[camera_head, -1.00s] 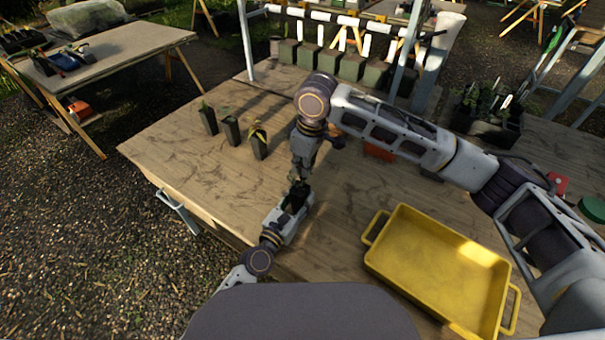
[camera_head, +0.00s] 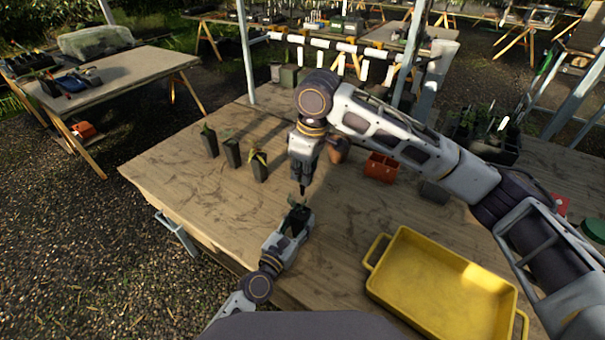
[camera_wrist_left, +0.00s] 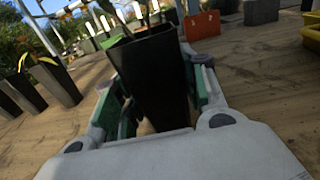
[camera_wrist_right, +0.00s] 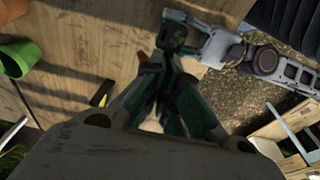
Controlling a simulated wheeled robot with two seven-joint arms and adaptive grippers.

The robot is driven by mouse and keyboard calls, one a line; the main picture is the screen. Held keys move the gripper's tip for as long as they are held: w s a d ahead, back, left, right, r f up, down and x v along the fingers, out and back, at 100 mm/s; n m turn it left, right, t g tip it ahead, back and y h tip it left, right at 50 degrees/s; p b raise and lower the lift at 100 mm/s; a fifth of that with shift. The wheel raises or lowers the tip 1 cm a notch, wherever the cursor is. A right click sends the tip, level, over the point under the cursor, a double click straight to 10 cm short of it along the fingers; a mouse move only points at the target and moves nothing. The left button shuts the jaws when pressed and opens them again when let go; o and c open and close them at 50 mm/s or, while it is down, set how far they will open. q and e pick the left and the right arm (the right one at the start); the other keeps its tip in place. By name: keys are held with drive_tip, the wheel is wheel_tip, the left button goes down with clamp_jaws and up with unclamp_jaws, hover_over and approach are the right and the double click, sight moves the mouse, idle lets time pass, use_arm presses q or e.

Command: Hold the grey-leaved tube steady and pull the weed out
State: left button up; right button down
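My left gripper (camera_head: 293,226) is shut around a black square tube (camera_wrist_left: 155,75), held upright at the near part of the bench. The tube's dark rim and thin stems show in the left wrist view; in the head view its leaves (camera_head: 294,204) stick up. My right gripper (camera_head: 303,188) points down just above the tube, its fingers drawn together. A small brownish bit (camera_wrist_right: 142,57), seemingly the weed, shows at its fingertips in the right wrist view; the fingers hide most of it. The tube (camera_wrist_right: 178,30) in my left gripper lies beyond those fingertips.
Three more black tubes with plants (camera_head: 232,150) stand left on the bench. A yellow tray (camera_head: 440,285) lies at right. A terracotta pot (camera_head: 339,150) and an orange-red box (camera_head: 381,167) stand behind my right gripper.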

use_arm(q)
drive_tip(key=o, duration=0.5)
drive_tip(key=shift+c, duration=0.2)
drive_tip(key=shift+s+a, duration=0.1)
drive_tip(key=shift+v, duration=5.9)
